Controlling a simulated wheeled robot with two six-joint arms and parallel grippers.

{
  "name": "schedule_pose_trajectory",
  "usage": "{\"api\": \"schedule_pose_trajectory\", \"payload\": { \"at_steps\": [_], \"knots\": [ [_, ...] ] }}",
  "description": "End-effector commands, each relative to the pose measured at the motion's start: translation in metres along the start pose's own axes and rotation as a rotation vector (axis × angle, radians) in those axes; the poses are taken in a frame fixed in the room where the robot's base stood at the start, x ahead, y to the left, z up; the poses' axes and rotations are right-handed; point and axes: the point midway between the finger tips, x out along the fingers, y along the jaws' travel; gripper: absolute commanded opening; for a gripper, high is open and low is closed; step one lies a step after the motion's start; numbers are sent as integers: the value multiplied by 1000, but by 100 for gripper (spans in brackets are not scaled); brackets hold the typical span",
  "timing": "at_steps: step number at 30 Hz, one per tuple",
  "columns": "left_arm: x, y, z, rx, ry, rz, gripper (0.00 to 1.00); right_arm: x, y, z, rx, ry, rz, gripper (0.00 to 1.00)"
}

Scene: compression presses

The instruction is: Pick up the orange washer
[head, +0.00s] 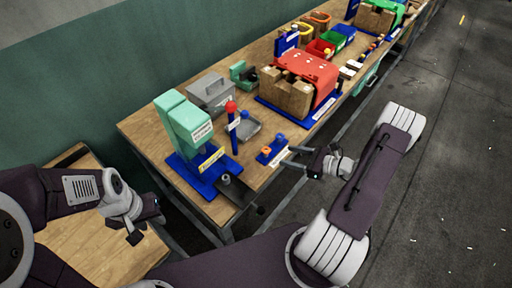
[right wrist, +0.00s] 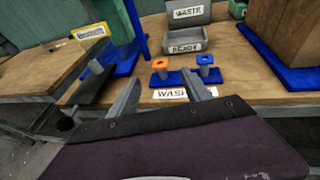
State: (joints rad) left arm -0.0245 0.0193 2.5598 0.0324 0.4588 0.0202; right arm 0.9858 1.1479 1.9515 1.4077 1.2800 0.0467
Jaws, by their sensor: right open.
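The orange washer (head: 266,149) sits on top of a peg on a small blue stand (right wrist: 177,80) near the front edge of the workbench. In the right wrist view the orange washer (right wrist: 160,64) is ahead, between the lines of my two fingers. A blue washer (right wrist: 205,59) sits on the peg to its right. My right gripper (head: 287,156) is open and empty, its fingers pointing at the stand, short of the washer; the fingers also show in the right wrist view (right wrist: 160,93). My left gripper (head: 146,220) is far to the left, away from the washers; its opening is unclear.
A green and blue press (head: 188,124) stands left of the stand. A grey bin (right wrist: 181,40) labelled READY lies behind it. A red press (head: 305,72) with cardboard-coloured blocks stands to the right. A wooden table (head: 95,240) is at lower left. Open floor lies right of the bench.

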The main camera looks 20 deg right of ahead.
Motion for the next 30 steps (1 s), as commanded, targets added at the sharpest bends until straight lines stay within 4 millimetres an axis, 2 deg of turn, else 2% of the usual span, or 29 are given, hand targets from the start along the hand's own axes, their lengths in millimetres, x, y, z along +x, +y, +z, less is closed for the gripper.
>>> {"api": "schedule_pose_trajectory", "payload": {
  "at_steps": [4, 10, 17, 21, 24, 30],
  "knots": [
    [-1, 0, 0, 1, 0, 0, 36, -2, -2, 0, 1, 1, -9, 57],
    [-11, 0, -1, 0, 0, 0, 36, 29, -1, 2, 0, 1, -4, 57],
    [-15, 0, -2, 0, 0, 0, 36, 42, 0, 2, 1, 2, -5, 57],
    [-28, 1, -3, 0, 0, 0, 36, 68, 3, 5, 0, 3, -2, 57],
    [-28, 1, -3, 0, 0, 0, 36, 82, 2, 3, -1, 3, -4, 57],
    [-28, 1, -3, 0, 0, 0, 36, 88, 1, 1, -1, 3, -8, 57]
  ]
}}
